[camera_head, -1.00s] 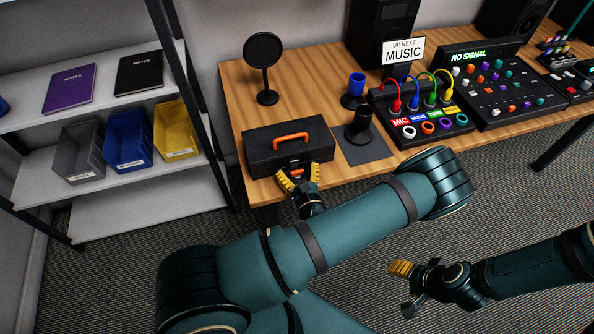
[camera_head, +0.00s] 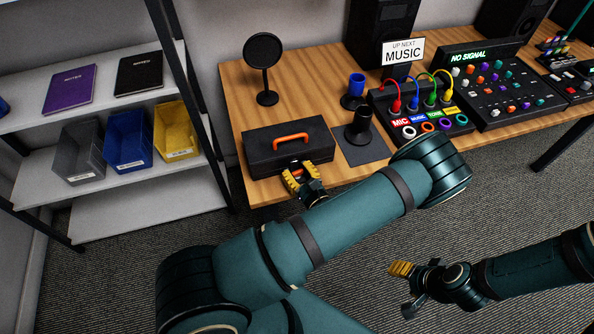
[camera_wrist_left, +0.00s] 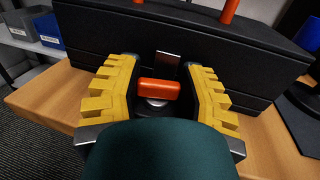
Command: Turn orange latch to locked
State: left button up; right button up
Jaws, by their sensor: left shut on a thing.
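The orange latch (camera_wrist_left: 160,89) is a short bar on a round metal base on the front of a black case. In the left wrist view it lies level across the picture, between the two yellow fingers. My left gripper (camera_head: 301,177) is at the case front, shut on the latch, with its fingers tilted in the head view. It also shows in the left wrist view (camera_wrist_left: 163,92). The black case (camera_head: 262,158) is closed, with an orange handle (camera_head: 291,138) on its lid. My right gripper (camera_head: 404,288) hangs off the table, empty, with its fingers apart.
The case stands near the front-left edge of the wooden table (camera_head: 228,83). A dark mat (camera_head: 371,152) with a black holder (camera_head: 360,130) is to its right, then a cable box (camera_head: 410,138). A shelf with bins (camera_head: 128,150) stands left.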

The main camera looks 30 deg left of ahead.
pick_arm(q)
jog(key=shift+n+g+y, duration=0.3)
jog(key=shift+g, duration=0.1)
jog(key=o, duration=1.2)
jog(key=v, duration=1.2)
